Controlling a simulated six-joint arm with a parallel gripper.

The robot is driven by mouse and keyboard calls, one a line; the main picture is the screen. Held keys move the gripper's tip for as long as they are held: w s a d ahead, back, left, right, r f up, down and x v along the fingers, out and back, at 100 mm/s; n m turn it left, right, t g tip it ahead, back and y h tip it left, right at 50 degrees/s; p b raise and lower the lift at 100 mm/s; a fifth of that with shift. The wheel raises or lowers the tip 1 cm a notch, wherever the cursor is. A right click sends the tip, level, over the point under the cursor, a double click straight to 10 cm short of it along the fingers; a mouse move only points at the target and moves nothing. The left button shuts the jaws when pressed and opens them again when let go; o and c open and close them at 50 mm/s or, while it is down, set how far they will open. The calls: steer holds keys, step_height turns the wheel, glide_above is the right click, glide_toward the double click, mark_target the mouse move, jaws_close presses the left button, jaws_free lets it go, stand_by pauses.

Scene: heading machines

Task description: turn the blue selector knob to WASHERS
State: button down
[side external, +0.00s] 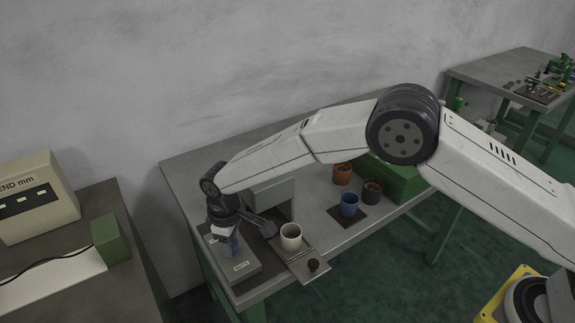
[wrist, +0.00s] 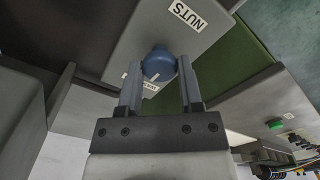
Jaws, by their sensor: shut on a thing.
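The blue selector knob (wrist: 158,66) sits on a grey selector box. My gripper (wrist: 160,80) is shut on the knob, with one finger on each side of it in the wrist view. A label reading NUTS (wrist: 185,14) is on the box face beyond the knob. Another label (wrist: 150,86) is partly hidden behind the knob and fingers, and its word cannot be read. In the side view my gripper (side external: 228,234) is over the grey box (side external: 238,273), and little of the knob (side external: 232,246) shows beneath it. Which label the knob points to cannot be told.
A blue cup (side external: 349,205), an orange pot (side external: 342,173), a dark cup (side external: 372,191) and a green box (side external: 402,184) stand farther right on the bench.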

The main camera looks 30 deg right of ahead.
mark_target(232, 244)
steer(key=shift+n, duration=0.4)
steer(key=shift+c, duration=1.3)
jaws_free()
steer(key=shift+r, duration=0.1)
steer(key=shift+r, duration=3.8)
steer(key=shift+d, duration=0.1)
